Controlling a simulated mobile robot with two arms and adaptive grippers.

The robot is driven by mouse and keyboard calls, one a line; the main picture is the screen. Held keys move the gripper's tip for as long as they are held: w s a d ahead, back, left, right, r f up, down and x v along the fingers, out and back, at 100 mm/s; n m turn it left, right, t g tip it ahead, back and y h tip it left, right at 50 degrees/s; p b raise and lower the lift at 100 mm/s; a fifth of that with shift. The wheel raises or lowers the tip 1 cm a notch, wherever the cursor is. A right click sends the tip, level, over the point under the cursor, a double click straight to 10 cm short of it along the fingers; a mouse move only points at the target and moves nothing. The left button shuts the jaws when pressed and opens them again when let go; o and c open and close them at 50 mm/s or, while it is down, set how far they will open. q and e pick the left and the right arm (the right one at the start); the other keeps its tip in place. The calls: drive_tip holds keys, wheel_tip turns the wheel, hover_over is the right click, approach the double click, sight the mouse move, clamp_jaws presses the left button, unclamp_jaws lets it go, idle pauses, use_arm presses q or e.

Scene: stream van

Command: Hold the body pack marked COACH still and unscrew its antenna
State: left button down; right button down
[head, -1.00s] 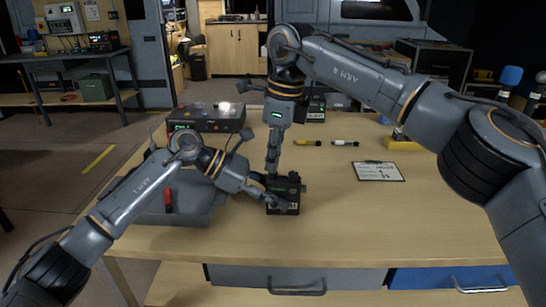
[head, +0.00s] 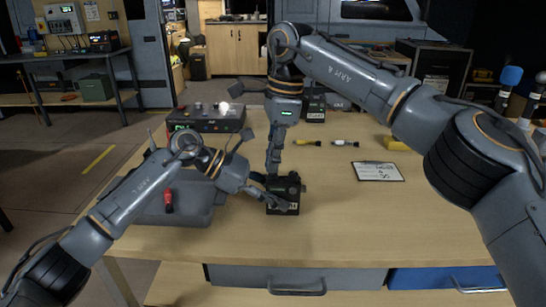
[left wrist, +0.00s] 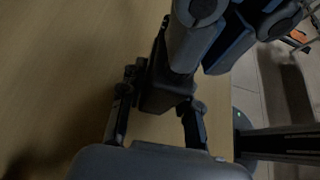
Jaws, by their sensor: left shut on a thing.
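A small black body pack (head: 284,198) stands on the wooden table with a white label low on its front. The label is too small to read in the head view. My left gripper (head: 270,196) is shut on the pack from the left. In the left wrist view, the dark pack (left wrist: 166,92) sits between the two fingers of my left gripper (left wrist: 158,115). My right gripper (head: 272,170) points straight down at the top left of the pack. Its fingers cover the antenna, and whether they are closed on it cannot be made out.
A grey tray (head: 190,214) with a red-handled item (head: 168,200) lies left of the pack. A black device with knobs (head: 207,117) stands behind the tray, and another black pack (head: 315,109) at the back. A clipboard (head: 378,171) lies to the right. The front right table is clear.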

drive_tip(key=c, duration=1.6)
unclamp_jaws()
drive_tip(key=m, duration=0.4)
drive_tip(key=shift+t, duration=0.3)
drive_tip(key=m, duration=0.4)
drive_tip(key=shift+t, duration=0.3)
